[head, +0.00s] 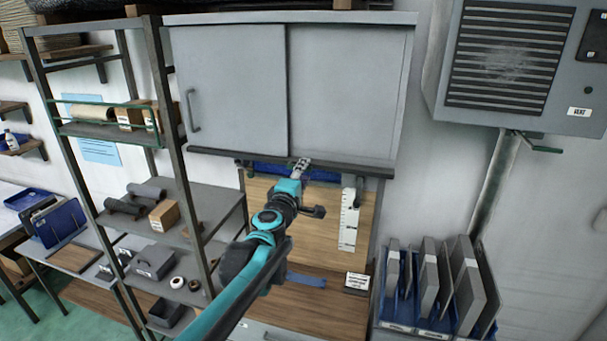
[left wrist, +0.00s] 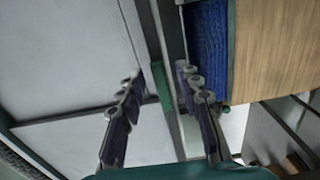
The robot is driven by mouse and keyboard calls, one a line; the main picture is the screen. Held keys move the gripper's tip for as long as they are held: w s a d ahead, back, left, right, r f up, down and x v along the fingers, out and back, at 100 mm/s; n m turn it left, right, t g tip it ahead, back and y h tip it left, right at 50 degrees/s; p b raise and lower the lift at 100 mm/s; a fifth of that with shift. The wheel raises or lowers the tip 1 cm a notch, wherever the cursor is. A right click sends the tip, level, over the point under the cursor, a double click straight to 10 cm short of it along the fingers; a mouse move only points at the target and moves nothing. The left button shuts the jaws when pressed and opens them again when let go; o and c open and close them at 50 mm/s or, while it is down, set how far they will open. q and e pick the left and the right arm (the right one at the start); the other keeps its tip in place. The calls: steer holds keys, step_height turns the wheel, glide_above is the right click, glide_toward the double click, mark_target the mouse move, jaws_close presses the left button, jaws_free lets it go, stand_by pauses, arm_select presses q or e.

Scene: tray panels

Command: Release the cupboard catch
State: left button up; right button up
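A grey cupboard (head: 345,90) with two sliding doors is mounted on the wall, and a dark rail runs along its lower edge. My left gripper (head: 301,163) reaches up to this lower edge, near the middle. In the left wrist view, its two fingers (left wrist: 160,76) are apart, with a small green piece (left wrist: 162,88) and the grey rail (left wrist: 172,60) showing between them. The green piece may be the catch; I cannot tell for sure, nor whether a finger touches it. In the head view the gripper hides this spot. My right gripper is out of view.
Below the cupboard are a wooden back panel with a white ruler (head: 349,220) and a wooden worktop (head: 325,308) with a small label card (head: 357,281). A metal shelf rack (head: 185,130) stands left. Blue racks with grey panels (head: 431,275) stand right, under a vented box (head: 510,60).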

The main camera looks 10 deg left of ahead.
arm_select(q)
steer(key=s, duration=1.2)
steer(key=shift+a, duration=0.2)
steer(key=s+d+f+m+g+h+b, duration=0.1)
steer(key=s+d+f+m+g+b, duration=0.2)
steer(key=f+b, duration=0.45)
steer(key=s+d+f+m+h+b, duration=0.25)
steer(key=s+f+m+b, duration=0.2)
steer(key=f, duration=0.55)
steer(key=s+d+f+m+g+h+b, duration=0.1)
steer(key=s+d+f+m+g+b, duration=0.2)
steer(key=f+b, duration=0.45)
steer(key=s+a+f+m+g+y+b, duration=0.1)
steer(key=s+f+b, duration=0.3)
steer(key=f, duration=0.6)
steer(key=s+a+f+m+g+y+b, duration=0.2)
steer(key=s+a+f+m+b, duration=0.1)
steer(key=f, duration=0.8)
steer(key=s+a+f+m+g+y+b, duration=0.2)
steer(key=s+f+b, duration=0.4)
steer(key=f, duration=0.4)
steer(key=shift+s+a+f+m, duration=0.15)
steer(key=shift+s+a+m, duration=0.15)
steer(key=shift+a+m, duration=0.15)
steer(key=shift+c, duration=0.3)
